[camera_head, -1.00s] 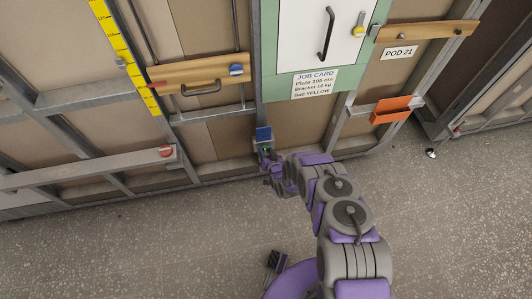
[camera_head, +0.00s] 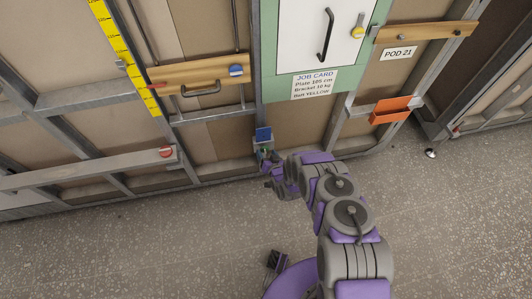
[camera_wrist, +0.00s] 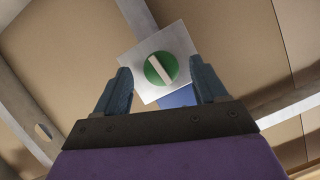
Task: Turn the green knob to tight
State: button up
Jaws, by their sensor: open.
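The green knob (camera_wrist: 160,69) is a round green disc with a pale bar across it, mounted on a light metal plate (camera_wrist: 176,41). In the wrist view the bar runs diagonally, from upper left to lower right. My gripper (camera_wrist: 162,76) is open, with one finger on each side of the knob in the picture and no visible contact. In the head view my gripper (camera_head: 266,157) is low at the wall, by the small box with a blue panel (camera_head: 263,134). The knob is mostly hidden there. No tight mark is readable.
A red knob (camera_head: 165,152) sits on a rail to the left. A wooden board with a blue knob (camera_head: 236,71), a job card (camera_head: 314,84), a yellow knob (camera_head: 358,32) and an orange bin (camera_head: 391,110) are on the wall. The speckled floor (camera_head: 140,240) is clear at left.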

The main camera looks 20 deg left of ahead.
jog(key=p+v, duration=0.3)
jog(key=v, duration=1.2)
jog(key=shift+s+d+r+p, duration=0.2)
jog(key=shift+d+p, duration=0.1)
jog(key=shift+p, duration=0.1)
jog(key=n+g+h+p, duration=0.3)
jog(key=g+h+p, duration=0.1)
jog(key=g+h, duration=0.25)
send_near(265, 149)
jog(key=shift+h, duration=0.45)
jog(key=b+x, duration=0.2)
jog(key=x, duration=0.1)
jog(key=b+x, duration=0.6)
jog(key=shift+s+a, duration=0.2)
jog(key=shift+s, duration=0.05)
jog(key=shift+x, duration=0.8)
jog(key=shift+a, duration=0.1)
